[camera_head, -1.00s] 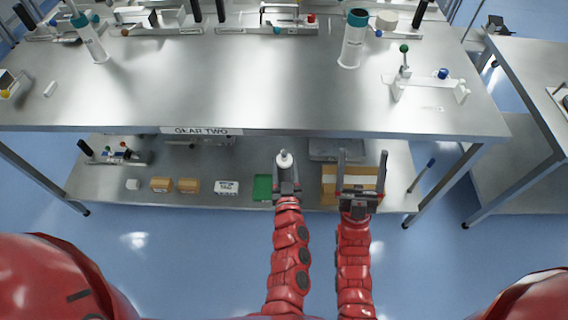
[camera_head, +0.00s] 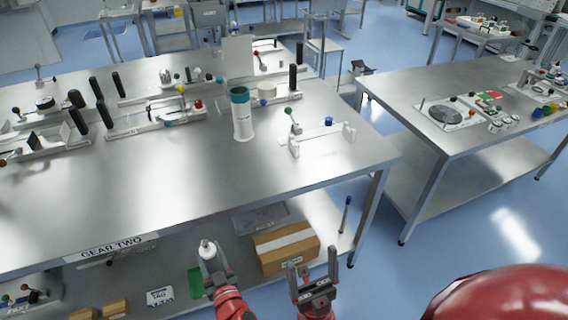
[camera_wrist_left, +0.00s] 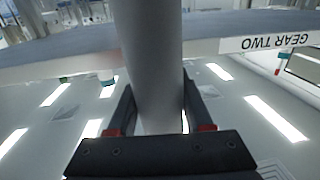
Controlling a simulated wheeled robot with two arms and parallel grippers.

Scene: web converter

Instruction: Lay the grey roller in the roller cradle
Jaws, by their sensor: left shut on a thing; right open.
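My left gripper (camera_head: 211,262) is shut on the grey roller (camera_wrist_left: 153,60), a smooth cylinder standing up between its fingers in the left wrist view. In the head view the roller (camera_head: 207,249) shows mostly as a pale end with a small tip, in front of the bench's front edge. What looks like the roller cradle (camera_head: 318,139), a white stand with upright brackets, a green-knobbed lever and a blue knob, is near the right end of the bench top, apart from the roller. My right gripper (camera_head: 313,264) is open and empty, right of the left one.
The steel bench (camera_head: 190,195) has clear room at its front. A white bottle with a teal cap (camera_head: 242,118) stands left of the cradle. A cardboard box (camera_head: 286,246) and a green tray (camera_head: 196,283) are on the lower shelf. A second bench (camera_head: 395,85) stands to the right.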

